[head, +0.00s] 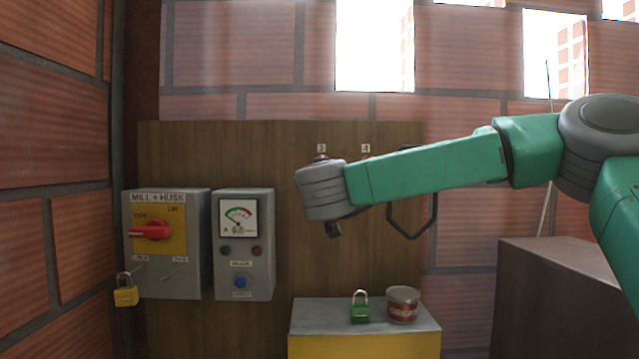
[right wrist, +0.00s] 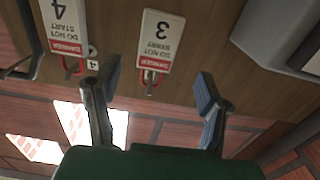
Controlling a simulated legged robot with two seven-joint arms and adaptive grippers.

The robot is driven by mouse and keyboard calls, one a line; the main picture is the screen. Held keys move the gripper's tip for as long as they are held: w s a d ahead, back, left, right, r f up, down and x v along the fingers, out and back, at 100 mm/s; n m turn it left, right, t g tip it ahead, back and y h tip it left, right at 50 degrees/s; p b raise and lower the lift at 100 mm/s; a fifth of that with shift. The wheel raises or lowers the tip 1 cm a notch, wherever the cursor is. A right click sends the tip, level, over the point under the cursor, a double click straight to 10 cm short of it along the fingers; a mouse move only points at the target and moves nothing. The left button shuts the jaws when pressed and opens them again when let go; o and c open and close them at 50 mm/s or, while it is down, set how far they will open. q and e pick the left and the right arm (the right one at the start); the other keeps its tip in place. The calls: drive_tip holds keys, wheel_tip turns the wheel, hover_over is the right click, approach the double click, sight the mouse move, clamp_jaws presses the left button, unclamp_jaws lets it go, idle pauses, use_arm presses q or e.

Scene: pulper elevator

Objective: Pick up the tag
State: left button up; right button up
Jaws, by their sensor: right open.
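Two white-and-red "DO NOT START" danger tags hang on the wooden board, upside down in the right wrist view: tag 3 (right wrist: 161,40) near the middle and tag 4 (right wrist: 66,28) to its left. Each hangs by a red loop. My right gripper (right wrist: 158,82) is open and empty; tag 3's looped end shows between its fingers, and I see no contact. In the head view my right arm hides the tags, with only the small number labels 3 (head: 321,148) and 4 (head: 366,148) showing above it. My left gripper is not in view.
A switch box (head: 185,285) and a meter box (head: 244,289) are on the board's left. A yellow padlock (head: 125,297) hangs at far left. A green padlock (head: 360,313) and a tin (head: 403,305) stand on a yellow cabinet (head: 325,316) below. A black loop (head: 434,208) is behind my arm.

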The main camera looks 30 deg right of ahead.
drive_tip(key=p+x, duration=0.2)
drive_tip(key=x, duration=0.5)
drive_tip(key=shift+s+r, duration=0.15)
drive_tip(key=shift+r, duration=0.05)
drive_tip(key=shift+d, duration=0.1)
drive_tip(key=c, duration=1.2)
